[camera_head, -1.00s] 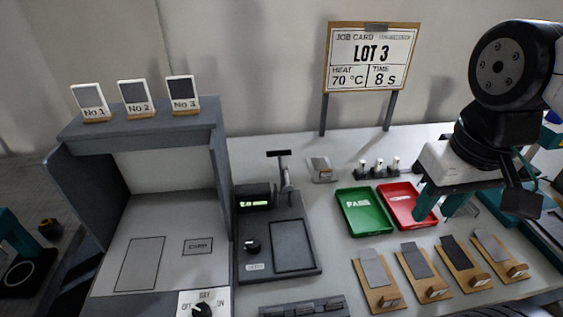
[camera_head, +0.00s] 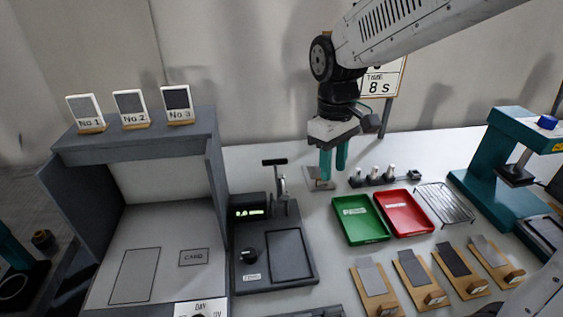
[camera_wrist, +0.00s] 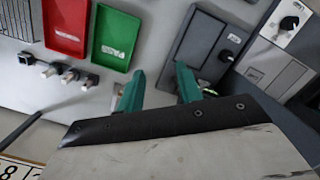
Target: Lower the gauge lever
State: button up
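The gauge (camera_head: 275,262) is a dark box with a lit green display (camera_head: 249,212), a knob (camera_head: 248,256) and a flat plate outline. Its lever (camera_head: 275,162) is raised on a post at the back, with a dark T-shaped handle. My gripper (camera_head: 333,164) hangs to the right of the lever, its two teal fingers pointing down, apart and empty. In the wrist view, the gauge (camera_wrist: 196,45) lies beyond the open gripper (camera_wrist: 159,82). I cannot make out the lever handle clearly there.
Green (camera_head: 342,222) and red (camera_head: 388,219) trays sit right of the gauge, with several small white-topped pieces (camera_head: 373,175) behind. A wire rack (camera_head: 446,205) and teal press (camera_head: 497,160) stand further right. The grey booth (camera_head: 140,150) is at left. The job card (camera_head: 383,78) is partly hidden by my arm.

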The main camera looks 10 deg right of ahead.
aim_at(281, 161)
jog(key=w+a+f+n, duration=0.1)
jog(key=w+a+n, duration=0.1)
jog(key=w, duration=0.3)
jog(key=w+a+f+n+t, duration=0.1)
jog(key=w+a+n, duration=0.2)
jog(key=w, duration=0.3)
jog(key=w+a+f+n+t, duration=0.1)
jog(key=w+a+f+n, duration=0.1)
jog(key=w+a+n, duration=0.1)
jog(key=shift+w+f+n, duration=0.1)
jog(key=shift+w+n, duration=0.7)
jog(key=shift+w, duration=0.55)
jog(key=shift+w+r+n, duration=0.15)
jog(key=shift+r+n, duration=0.05)
jog(key=shift+n, duration=0.2)
jog(key=shift+w+f+n, duration=0.1)
jog(key=shift+n, duration=0.2)
jog(key=shift+w+f, duration=0.2)
jog(key=shift+f, duration=3.65)
grip_shut()
